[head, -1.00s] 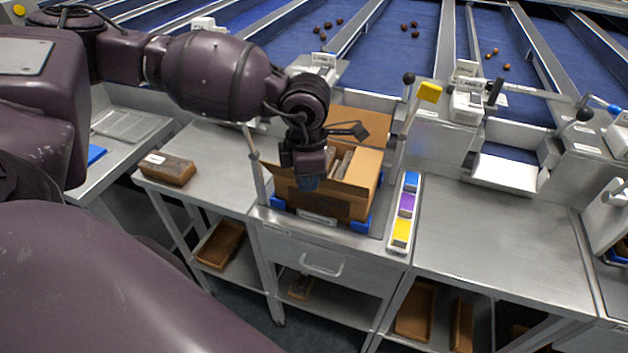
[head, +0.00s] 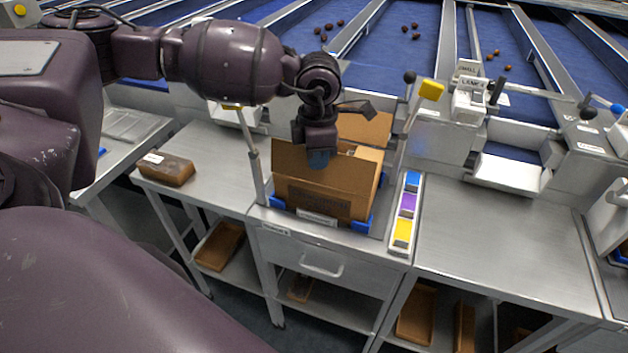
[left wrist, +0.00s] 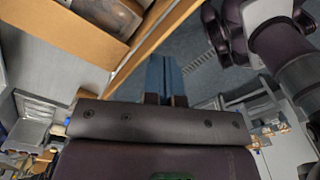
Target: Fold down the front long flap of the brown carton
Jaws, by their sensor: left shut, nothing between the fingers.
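The brown carton (head: 325,203) sits on the bench in a holder with blue corners. Its front long flap (head: 292,163) stands raised along the near top edge and hides most of the inside. The back flap (head: 365,129) stands up at the rear. In the left wrist view, the shut blue fingers (left wrist: 163,75) are beside a carton edge (left wrist: 152,46), with packed goods (left wrist: 115,14) inside. My right gripper is not in view.
The right bench (head: 480,230) is clear.

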